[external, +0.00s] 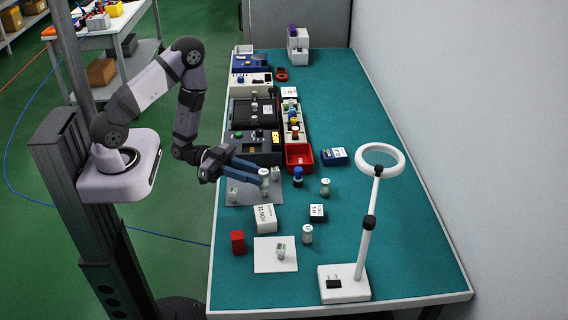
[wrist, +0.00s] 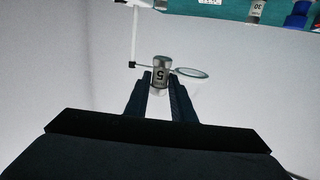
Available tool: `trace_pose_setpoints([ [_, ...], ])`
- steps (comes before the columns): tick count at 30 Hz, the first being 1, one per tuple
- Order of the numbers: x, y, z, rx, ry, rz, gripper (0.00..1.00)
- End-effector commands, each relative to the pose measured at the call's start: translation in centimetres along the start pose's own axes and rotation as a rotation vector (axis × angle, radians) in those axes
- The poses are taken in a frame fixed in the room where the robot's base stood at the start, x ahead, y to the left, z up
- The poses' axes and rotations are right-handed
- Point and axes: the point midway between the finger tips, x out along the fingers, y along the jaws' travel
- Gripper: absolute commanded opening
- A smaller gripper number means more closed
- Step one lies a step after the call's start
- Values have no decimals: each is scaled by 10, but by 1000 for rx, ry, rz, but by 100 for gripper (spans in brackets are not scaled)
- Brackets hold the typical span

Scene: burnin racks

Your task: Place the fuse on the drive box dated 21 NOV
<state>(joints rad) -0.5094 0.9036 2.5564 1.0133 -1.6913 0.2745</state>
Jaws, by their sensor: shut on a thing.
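My gripper (wrist: 161,88) is shut on a grey metallic fuse (wrist: 161,76) marked 5, which shows upside down between the fingertips in the wrist view. In the external view my gripper (external: 262,178) is above the grey mat, and the held fuse (external: 264,172) shows at the fingertips. A white drive box (external: 265,219) with lettering that seems to read 21 NOV lies on the bench, nearer the camera than the gripper and apart from it. A smaller white box (external: 317,212) with dark print is to its right. A blue box (external: 335,156) with a white label lies farther back.
Similar small cylinders stand at the right (external: 325,187) and front (external: 307,234). A white plate (external: 262,264), red block (external: 238,242) and magnifier lamp (external: 344,284) are at the front. A grey mat (external: 240,199) lies under my gripper. Open bench lies to the right.

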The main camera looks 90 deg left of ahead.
Motion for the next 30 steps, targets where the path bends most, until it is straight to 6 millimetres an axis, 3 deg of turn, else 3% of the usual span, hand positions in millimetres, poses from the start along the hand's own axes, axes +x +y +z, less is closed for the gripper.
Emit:
trace_pose_setpoints([
  [6, 1, 2, 4, -1, 0, -2, 0],
  [12, 2, 2, 34, -2, -1, -2, 0],
  [21, 4, 2, 56, -1, 0, -1, 0],
  [30, 4, 2, 62, 0, 1, -1, 0],
])
